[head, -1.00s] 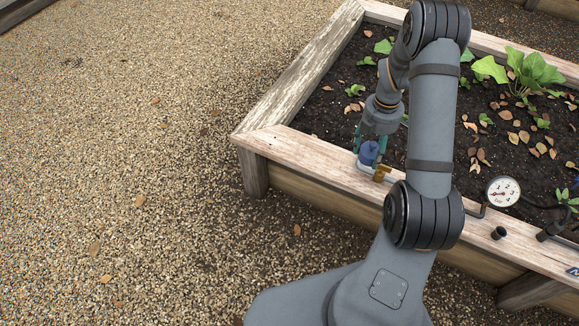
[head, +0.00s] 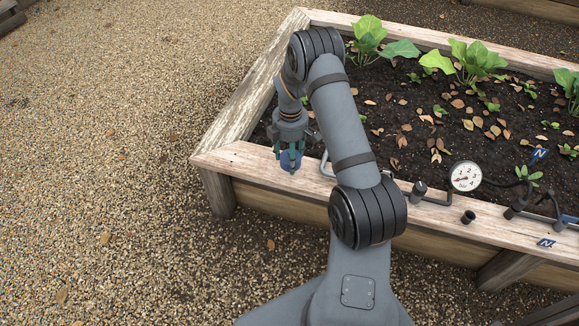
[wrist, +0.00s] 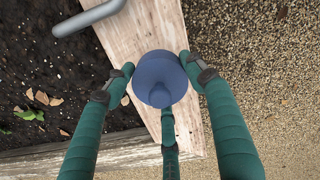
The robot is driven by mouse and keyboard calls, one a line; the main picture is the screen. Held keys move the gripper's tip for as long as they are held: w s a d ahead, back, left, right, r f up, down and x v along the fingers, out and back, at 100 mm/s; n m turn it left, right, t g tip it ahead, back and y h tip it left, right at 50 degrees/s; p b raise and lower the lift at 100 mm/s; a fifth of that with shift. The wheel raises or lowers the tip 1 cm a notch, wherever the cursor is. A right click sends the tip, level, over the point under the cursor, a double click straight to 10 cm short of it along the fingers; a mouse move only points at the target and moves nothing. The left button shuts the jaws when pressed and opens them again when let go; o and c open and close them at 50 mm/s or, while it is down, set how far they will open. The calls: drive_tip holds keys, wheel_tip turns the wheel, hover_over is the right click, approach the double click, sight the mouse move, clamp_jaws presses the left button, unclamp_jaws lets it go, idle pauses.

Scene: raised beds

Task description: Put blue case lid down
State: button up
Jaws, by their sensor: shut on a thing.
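The blue case lid (head: 289,161) is a round blue piece over the wooden edge board (head: 240,160) of the raised bed, close to its near left corner. In the wrist view the lid (wrist: 162,82) shows its round face and a small knob pointing towards the camera. My three-fingered gripper (head: 290,158), with green fingers, is shut on the lid from above. The fingers (wrist: 160,85) stand around its rim in the wrist view. I cannot tell whether the lid touches the board. Its underside is hidden.
A bent grey pipe (head: 325,166) lies right of the lid, and also shows in the wrist view (wrist: 90,18). Soil with plants lies behind; gravel (head: 110,200) lies in front.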

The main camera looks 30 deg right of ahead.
drive_tip(key=shift+w+a+f+b, duration=0.1)
drive_tip(key=shift+f+b, duration=0.45)
drive_tip(key=shift+f, duration=1.5)
drive_tip(key=shift+f, duration=0.2)
drive_tip(key=o, duration=1.1)
drive_tip(key=shift+c, duration=0.2)
wheel_tip(320, 180, up, 12)
drive_tip(key=p, duration=0.3)
drive_tip(key=shift+r, duration=0.25)
drive_tip(key=shift+f, duration=0.1)
